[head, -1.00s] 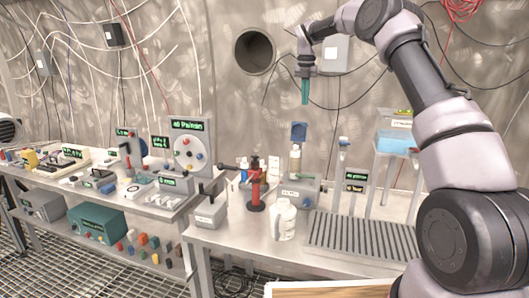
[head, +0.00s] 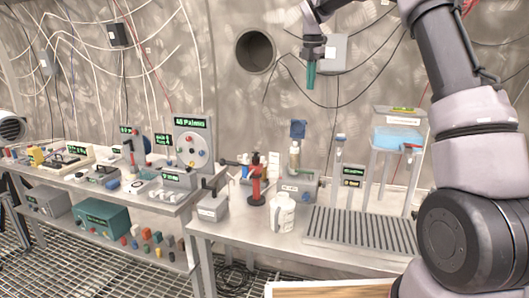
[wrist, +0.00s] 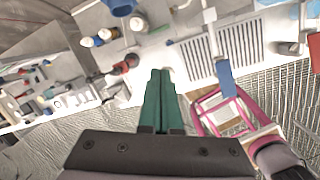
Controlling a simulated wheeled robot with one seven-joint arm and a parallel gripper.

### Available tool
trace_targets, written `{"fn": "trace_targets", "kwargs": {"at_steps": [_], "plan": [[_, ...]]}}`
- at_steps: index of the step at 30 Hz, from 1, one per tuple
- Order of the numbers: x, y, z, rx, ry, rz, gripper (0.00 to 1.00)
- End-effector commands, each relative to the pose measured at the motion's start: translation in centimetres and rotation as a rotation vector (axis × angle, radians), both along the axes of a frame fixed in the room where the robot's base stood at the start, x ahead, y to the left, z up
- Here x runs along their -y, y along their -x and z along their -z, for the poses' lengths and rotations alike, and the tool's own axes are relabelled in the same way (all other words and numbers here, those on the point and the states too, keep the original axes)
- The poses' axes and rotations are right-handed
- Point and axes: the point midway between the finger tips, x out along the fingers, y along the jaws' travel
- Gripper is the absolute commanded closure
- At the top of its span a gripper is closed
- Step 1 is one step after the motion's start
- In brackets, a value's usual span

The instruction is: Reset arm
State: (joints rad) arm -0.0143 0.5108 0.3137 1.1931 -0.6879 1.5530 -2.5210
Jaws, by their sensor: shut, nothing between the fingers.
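My gripper (head: 311,75) hangs from my raised arm in the upper right of the head view, its green fingers pointing down. It is shut and empty, in the air above the back of the right-hand bench (head: 240,238). In the wrist view the green fingers (wrist: 161,100) lie side by side with nothing between them, and the bench lies well below. My arm rises along the right side of the head view.
A white bottle (head: 283,212), a red-and-black stand (head: 257,185) and a slatted tray (head: 362,231) are on the right bench. A tank of blue liquid (head: 397,138) stands behind. The left bench (head: 150,203) holds several instruments. Cables hang on the wall.

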Motion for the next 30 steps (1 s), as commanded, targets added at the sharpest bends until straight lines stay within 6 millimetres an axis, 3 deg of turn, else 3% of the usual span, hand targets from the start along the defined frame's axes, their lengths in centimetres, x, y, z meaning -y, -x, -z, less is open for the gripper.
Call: {"fn": "trace_targets", "kwargs": {"at_steps": [5, 9, 15, 20, 24, 30], "plan": [[0.8, 5.0, -3.4, 0.054, -0.062, 0.284, 1.00], [2.1, 10.8, -5.8, 0.108, -0.162, 0.629, 1.00], [4.3, 19.7, -7.2, 0.157, -0.360, 1.158, 1.00], [6.0, 26.9, -6.7, 0.158, -0.564, 1.588, 1.00], [7.2, 32.8, -4.9, 0.113, -0.766, 1.963, 1.00], [8.2, 38.6, -1.8, -0.005, -1.009, 2.368, 1.00]]}}
